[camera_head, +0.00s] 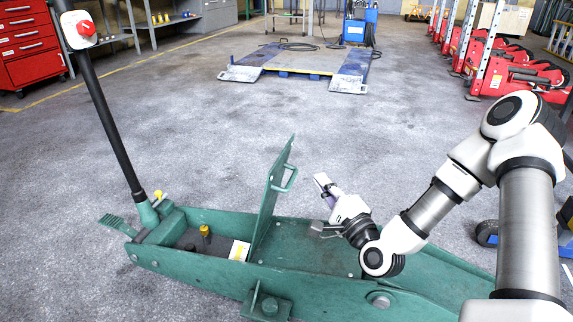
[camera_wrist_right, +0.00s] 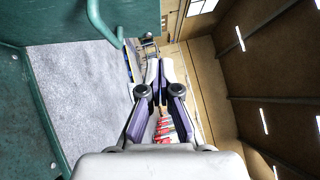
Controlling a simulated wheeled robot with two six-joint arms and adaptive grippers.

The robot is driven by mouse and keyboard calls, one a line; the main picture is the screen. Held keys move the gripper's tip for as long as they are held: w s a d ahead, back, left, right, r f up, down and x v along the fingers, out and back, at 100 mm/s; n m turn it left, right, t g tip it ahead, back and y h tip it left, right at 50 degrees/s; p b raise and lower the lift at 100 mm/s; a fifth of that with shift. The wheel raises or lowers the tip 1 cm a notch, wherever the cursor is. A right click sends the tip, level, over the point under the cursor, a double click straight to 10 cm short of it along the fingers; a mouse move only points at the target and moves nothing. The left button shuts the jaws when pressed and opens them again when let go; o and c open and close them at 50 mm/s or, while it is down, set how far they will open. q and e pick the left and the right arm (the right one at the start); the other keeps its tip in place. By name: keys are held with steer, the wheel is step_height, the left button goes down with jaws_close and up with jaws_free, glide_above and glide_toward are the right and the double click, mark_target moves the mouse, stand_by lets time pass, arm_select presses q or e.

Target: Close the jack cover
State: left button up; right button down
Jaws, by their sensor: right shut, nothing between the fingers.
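The jack cover (camera_head: 272,195) is a green plate with a small handle (camera_head: 286,180). It stands up from the green trolley jack (camera_head: 210,265), leaving the compartment (camera_head: 200,242) on its left uncovered. My right gripper (camera_head: 322,182) is shut and empty, to the right of the cover and apart from it. My left gripper is not in view.
A black jack lever (camera_head: 108,125) with a red button rises at the left. A yellow-capped part (camera_head: 204,231) sits in the compartment. A blue vehicle lift (camera_head: 300,62) and red machines (camera_head: 500,70) stand further back. The grey floor behind the jack is clear.

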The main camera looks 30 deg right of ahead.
steer(key=b, duration=0.3)
glide_toward(286, 150)
steer(key=w+d, duration=0.3)
steer(key=shift+w+a+r+b, duration=0.2)
steer(key=shift+w+a+b, duration=0.15)
steer(key=shift+w+a, duration=0.2)
steer(key=shift+w+a+r+b, duration=0.15)
steer(key=shift+w+a+b, duration=0.2)
steer(key=shift+w+a, duration=0.2)
steer(key=shift+w+a+r, duration=0.15)
steer(key=shift+w, duration=0.05)
steer(key=shift+w+r, duration=0.1)
steer(key=shift+r, duration=0.05)
steer(key=shift+a, duration=0.1)
